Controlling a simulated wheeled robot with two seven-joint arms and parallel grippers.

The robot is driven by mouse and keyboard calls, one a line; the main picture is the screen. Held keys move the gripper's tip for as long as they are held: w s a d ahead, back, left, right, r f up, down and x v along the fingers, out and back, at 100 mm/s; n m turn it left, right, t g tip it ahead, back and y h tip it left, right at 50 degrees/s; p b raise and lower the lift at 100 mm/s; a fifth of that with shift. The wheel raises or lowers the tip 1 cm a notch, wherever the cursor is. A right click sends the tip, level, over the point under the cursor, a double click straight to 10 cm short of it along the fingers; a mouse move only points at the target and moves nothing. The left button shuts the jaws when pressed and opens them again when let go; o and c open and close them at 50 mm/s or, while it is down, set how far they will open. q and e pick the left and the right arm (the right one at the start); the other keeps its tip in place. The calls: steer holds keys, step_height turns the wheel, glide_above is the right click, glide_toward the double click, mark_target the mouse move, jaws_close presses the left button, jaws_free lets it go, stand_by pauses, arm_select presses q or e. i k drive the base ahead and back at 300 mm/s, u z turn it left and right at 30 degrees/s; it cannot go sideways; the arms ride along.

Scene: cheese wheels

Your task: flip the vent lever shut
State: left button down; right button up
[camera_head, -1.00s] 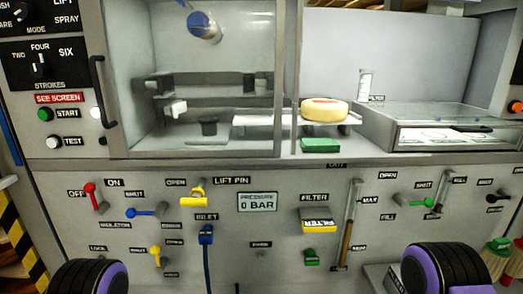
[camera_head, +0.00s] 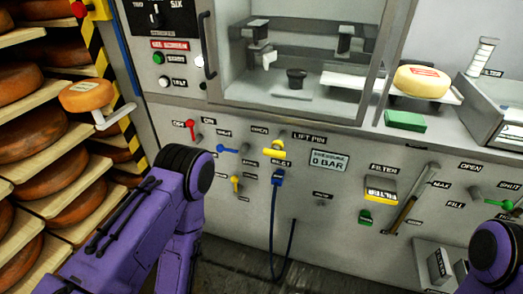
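No label reading "vent" is legible, so I cannot tell which lever is the vent lever. A green lever (camera_head: 495,202) sits at the right of the machine's front panel, near the labels OPEN and SHUT. A blue lever (camera_head: 228,149) lies roughly level at the left, also near a SHUT label. A small yellow lever (camera_head: 235,184) hangs below it, and a red lever (camera_head: 191,129) stands by an OFF label. My purple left arm rises at the lower left and part of my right arm shows at the lower right edge. Neither gripper is in view.
A cheese wheel (camera_head: 422,82) rests on the machine's ledge beside a green block (camera_head: 405,121). A blue hose (camera_head: 291,235) hangs from the panel. A rack with several cheese wheels (camera_head: 28,141) stands at the left. A yellow filter box (camera_head: 381,190) projects from the panel.

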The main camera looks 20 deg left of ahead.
mark_target(234, 179)
steer(key=k, duration=0.5)
steer(key=z, duration=0.9)
steer(key=i, duration=1)
steer(key=u, duration=1.65)
